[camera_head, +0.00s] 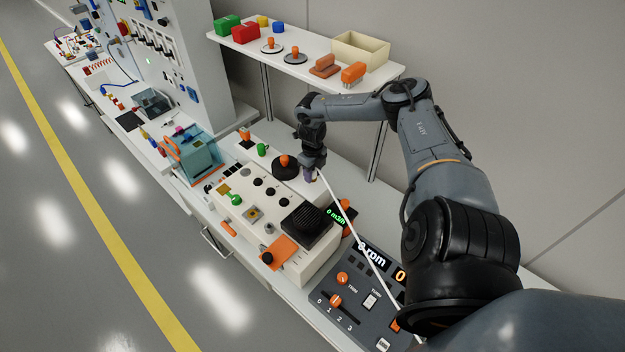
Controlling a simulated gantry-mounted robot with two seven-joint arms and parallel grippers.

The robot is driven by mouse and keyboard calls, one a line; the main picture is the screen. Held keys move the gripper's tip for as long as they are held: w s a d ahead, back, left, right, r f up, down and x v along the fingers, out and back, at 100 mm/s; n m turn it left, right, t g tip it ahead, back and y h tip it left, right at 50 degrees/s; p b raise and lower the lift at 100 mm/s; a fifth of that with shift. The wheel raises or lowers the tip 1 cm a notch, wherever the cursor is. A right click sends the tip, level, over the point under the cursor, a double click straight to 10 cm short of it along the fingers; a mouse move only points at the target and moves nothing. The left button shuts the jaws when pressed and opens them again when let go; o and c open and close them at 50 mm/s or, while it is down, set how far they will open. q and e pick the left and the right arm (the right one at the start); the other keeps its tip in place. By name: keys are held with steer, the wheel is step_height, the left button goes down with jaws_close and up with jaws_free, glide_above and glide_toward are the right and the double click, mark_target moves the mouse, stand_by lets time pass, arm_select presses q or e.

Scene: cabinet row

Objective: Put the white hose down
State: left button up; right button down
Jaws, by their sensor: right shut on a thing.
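The white hose (349,229) is a thin tube that runs from my right gripper down and to the right, over the dark control panel, to the lower right. My right gripper (311,174) points down over the back part of the bench and is shut on the hose near its upper end. The fingertips are small and dark here, so the exact grip is hard to make out. The hose's lower end passes close to my right arm near the bottom edge. My left gripper is not in view.
A cream device (270,212) with knobs and a black grille stands below the gripper. A dark panel (360,300) with dials lies at lower right. A shelf (300,68) holds blocks and a cream bin (361,52). Bare white bench top shows right of the gripper.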

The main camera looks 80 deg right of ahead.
mark_target(313, 187)
steer(key=shift+f, duration=1.85)
steer(key=shift+f+b, duration=0.6)
steer(key=shift+b, duration=0.05)
steer(key=c, duration=0.7)
jaws_free()
steer(key=shift+r, duration=0.2)
steer(key=shift+r+p, duration=0.25)
steer(key=shift+p, duration=0.15)
step_height(313, 187, up, 12)
steer(key=shift+r, duration=0.25)
